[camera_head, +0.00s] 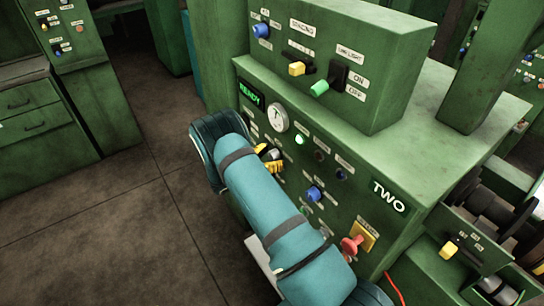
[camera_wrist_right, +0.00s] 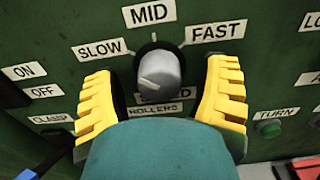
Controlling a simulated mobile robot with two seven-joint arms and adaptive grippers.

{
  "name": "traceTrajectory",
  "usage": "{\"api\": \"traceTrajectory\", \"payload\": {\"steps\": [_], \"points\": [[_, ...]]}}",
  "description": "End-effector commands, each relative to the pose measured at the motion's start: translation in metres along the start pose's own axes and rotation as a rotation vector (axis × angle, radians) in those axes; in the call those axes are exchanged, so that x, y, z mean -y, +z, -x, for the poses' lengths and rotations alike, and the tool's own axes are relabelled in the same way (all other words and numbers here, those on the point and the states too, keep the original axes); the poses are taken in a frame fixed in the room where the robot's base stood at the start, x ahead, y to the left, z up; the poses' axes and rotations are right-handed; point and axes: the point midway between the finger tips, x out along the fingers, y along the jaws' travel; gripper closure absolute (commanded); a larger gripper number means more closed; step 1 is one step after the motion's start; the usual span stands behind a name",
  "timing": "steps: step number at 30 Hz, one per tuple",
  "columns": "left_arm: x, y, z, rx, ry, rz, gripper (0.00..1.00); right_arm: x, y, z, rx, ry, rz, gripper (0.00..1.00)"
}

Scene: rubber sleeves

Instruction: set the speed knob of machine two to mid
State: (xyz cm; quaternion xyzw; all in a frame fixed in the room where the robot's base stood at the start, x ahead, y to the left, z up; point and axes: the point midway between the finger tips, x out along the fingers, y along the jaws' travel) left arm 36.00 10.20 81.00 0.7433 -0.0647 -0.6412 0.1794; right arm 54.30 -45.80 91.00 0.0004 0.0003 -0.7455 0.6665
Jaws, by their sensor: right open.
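Machine two (camera_head: 389,196) is a green cabinet with its name in white on the front. In the right wrist view its grey speed knob (camera_wrist_right: 158,72) sits below the labels SLOW, MID and FAST. A pale mark shows on the knob's lower left face; its exact setting is hard to read. My right gripper (camera_wrist_right: 158,78) is open, with one yellow finger on each side of the knob and gaps showing between. In the head view the right gripper (camera_head: 268,157) is at the panel, and the knob is hidden behind my teal arm and the fingers. My left gripper is not in view.
The head view shows a round gauge (camera_head: 278,118), a blue knob (camera_head: 314,194), a red button (camera_head: 351,244) and an upper box (camera_head: 385,50) with switches. Floor is clear at left.

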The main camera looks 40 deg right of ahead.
Motion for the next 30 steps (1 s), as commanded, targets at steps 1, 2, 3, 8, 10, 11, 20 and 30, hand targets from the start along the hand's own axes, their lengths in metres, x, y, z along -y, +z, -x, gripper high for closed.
{"api": "traceTrajectory", "payload": {"steps": [1,2,3,8,10,11,20,30], "points": [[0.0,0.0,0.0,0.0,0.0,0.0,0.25,0.0,0.0,0.0,0.0,0.0,0.0,0.26],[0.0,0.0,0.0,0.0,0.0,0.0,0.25,0.0,0.0,0.0,0.0,0.0,0.0,0.26],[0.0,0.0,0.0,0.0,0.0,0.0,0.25,0.0,0.0,0.0,0.0,0.0,0.0,0.26],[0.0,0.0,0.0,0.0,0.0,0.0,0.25,0.0,0.0,0.0,0.0,0.0,0.0,0.74],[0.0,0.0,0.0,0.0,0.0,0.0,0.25,0.0,0.0,0.0,0.0,0.0,0.0,0.97],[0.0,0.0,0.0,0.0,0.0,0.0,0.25,0.0,0.0,0.0,0.0,0.0,0.0,0.97],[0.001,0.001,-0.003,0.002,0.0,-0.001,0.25,0.0,-0.001,0.0,0.001,0.001,-0.03,0.98],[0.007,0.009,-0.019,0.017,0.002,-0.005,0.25,-0.001,-0.002,0.001,0.003,0.002,-0.238,0.98]]}}
